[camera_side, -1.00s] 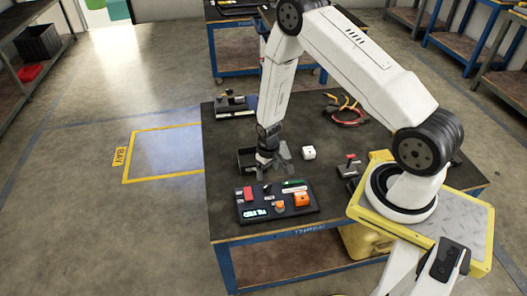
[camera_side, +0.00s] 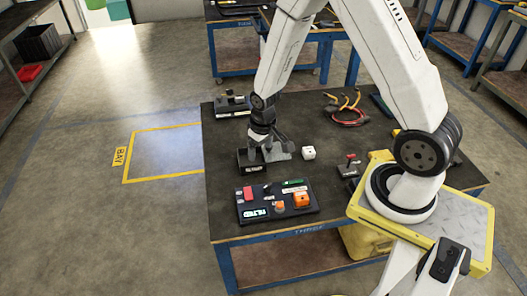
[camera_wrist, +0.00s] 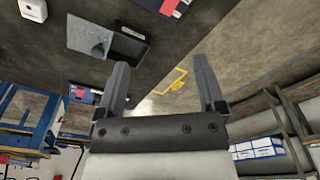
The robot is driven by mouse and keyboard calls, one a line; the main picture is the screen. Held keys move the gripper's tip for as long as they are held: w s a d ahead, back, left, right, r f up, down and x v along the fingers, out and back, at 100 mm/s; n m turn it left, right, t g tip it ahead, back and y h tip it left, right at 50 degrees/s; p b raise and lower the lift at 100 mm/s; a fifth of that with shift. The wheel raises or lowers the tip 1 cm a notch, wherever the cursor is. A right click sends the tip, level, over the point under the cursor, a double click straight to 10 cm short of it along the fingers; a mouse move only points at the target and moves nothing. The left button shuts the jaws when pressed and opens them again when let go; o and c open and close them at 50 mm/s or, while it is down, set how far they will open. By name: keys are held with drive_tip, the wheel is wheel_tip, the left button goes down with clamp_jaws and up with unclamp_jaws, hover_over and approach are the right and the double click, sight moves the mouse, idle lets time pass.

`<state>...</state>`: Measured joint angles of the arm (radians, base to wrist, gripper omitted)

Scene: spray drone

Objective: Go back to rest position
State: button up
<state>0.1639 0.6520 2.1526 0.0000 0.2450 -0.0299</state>
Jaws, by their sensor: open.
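A black tray (camera_side: 268,214) with red, green and orange parts lies at the front. Floor to the left is clear.

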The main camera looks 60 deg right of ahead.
drive_tip(key=s+a+r, duration=0.3)
drive_tip(key=s+r, duration=0.1)
drive_tip(key=r, duration=0.2)
drive_tip(key=s+a+r+n+t, duration=0.1)
drive_tip(key=s+a+r, duration=0.2)
drive_tip(key=r, duration=0.4)
drive_tip(key=shift+s+n+t, duration=0.3)
drive_tip(key=shift+s, duration=0.5)
drive_tip(key=shift+w+f, duration=0.1)
drive_tip(key=m+g, duration=0.3)
hover_over(268, 185)
drive_tip(key=f, duration=2.5)
drive_tip(key=shift+a+f, duration=0.15)
drive_tip(key=shift+a, duration=0.05)
drive_tip(key=shift+d+f, duration=0.1)
drive_tip(key=shift+f, duration=0.2)
drive_tip(key=shift+f, duration=0.1)
